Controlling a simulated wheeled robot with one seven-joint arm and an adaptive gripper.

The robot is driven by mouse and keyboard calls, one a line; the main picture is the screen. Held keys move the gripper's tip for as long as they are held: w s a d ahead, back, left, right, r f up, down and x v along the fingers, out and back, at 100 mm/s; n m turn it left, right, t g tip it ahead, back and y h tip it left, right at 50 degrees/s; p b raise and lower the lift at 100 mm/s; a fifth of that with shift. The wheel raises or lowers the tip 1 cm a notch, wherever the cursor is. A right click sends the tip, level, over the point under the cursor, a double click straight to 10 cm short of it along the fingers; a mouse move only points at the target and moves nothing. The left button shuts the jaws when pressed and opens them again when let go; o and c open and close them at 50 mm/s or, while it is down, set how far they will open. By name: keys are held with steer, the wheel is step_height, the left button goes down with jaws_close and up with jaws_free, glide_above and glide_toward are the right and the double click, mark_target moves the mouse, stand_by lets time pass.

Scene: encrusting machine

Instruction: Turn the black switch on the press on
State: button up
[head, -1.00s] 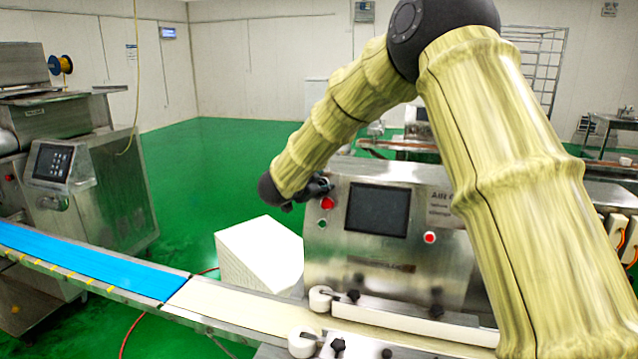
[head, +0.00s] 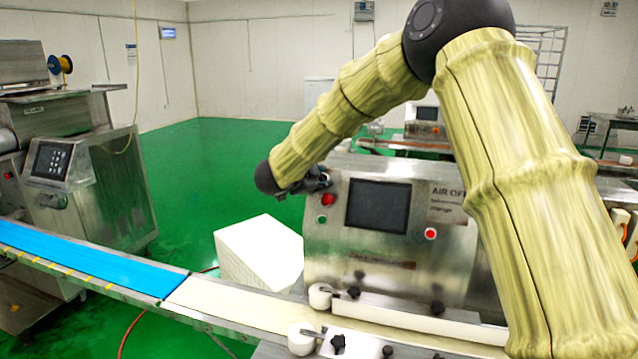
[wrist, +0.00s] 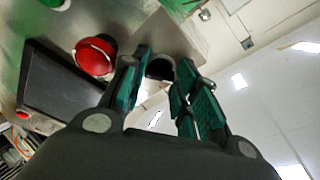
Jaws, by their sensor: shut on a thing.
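The press (head: 340,250) is a steel machine with a dark screen (head: 378,205), a red button (head: 328,200) left of the screen and another red button (head: 430,233) to its right. My gripper (head: 318,180) is at the upper left edge of the press, just above the left red button. In the wrist view, my gripper (wrist: 163,68) has its teal-padded fingers on either side of the black switch (wrist: 160,67) and is shut on it. The red button (wrist: 95,55) and the screen (wrist: 65,88) are close by. The switch is hidden in the head view.
A conveyor with a blue belt (head: 90,262) and a cream belt section (head: 235,305) runs across the front. A white block (head: 258,250) stands on the green floor left of the press. Another steel machine (head: 95,190) stands at the left.

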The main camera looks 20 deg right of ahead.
steer(key=m+b, duration=0.2)
steer(key=m, duration=0.1)
steer(key=shift+w+f+m+g, duration=0.1)
steer(key=shift+m+g, duration=0.3)
steer(key=m+b, duration=0.3)
steer(key=m, duration=0.1)
steer(key=shift+m+g+y, duration=0.3)
steer(key=shift+g+y, duration=0.1)
steer(key=m+b, duration=0.3)
steer(key=m, duration=0.1)
steer(key=shift+d+y, duration=0.1)
steer(key=shift+y, duration=0.3)
steer(key=shift+r+m+y+b, duration=0.3)
steer(key=shift+m+b, duration=0.7)
steer(key=shift+m, duration=0.1)
steer(key=shift+r, duration=0.1)
steer(key=o, duration=0.7)
steer(key=shift+o, duration=0.2)
steer(key=v, duration=1.2)
steer(key=shift+w, duration=0.2)
